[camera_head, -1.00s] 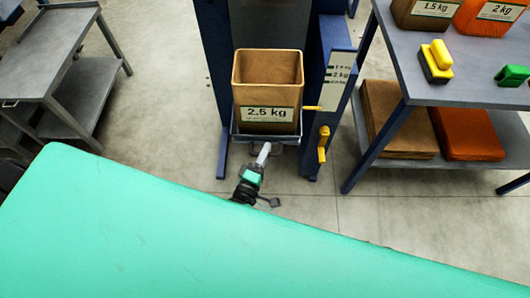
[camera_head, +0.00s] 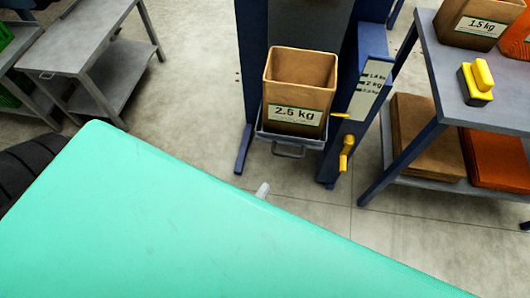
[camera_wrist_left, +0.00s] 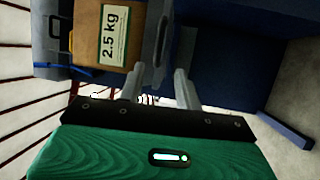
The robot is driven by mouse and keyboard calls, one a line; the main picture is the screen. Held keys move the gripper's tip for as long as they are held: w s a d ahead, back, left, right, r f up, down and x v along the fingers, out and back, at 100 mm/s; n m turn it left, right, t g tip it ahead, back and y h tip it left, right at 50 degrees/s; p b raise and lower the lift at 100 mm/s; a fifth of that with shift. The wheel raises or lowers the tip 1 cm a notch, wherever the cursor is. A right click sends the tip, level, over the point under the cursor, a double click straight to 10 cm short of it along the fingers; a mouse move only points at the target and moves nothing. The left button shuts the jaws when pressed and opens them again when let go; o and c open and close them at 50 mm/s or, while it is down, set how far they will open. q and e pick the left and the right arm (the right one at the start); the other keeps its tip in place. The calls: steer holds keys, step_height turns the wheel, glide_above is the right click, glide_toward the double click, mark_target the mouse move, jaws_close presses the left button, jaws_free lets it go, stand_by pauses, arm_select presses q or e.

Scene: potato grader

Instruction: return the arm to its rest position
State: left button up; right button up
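Only a pale grey fingertip of my left gripper (camera_head: 262,190) shows in the head view, in front of the scale stand. The rest is hidden behind the green foreground. In the left wrist view my left gripper (camera_wrist_left: 160,84) has its two fingers apart, with nothing held between them. The brown 2.5 kg bag (camera_head: 300,88) stands upright on a grey holder (camera_head: 288,140), beyond the fingertip and apart from it. The bag also shows in the left wrist view (camera_wrist_left: 88,38). My right gripper is not in view.
A blue stand (camera_head: 252,75) with a weight scale and yellow handle (camera_head: 346,152) surrounds the bag. A grey shelf table (camera_head: 425,70) at right carries a 1.5 kg bag (camera_head: 476,22) and a yellow-black block (camera_head: 476,82). A grey table (camera_head: 85,40) stands at left. Floor between is clear.

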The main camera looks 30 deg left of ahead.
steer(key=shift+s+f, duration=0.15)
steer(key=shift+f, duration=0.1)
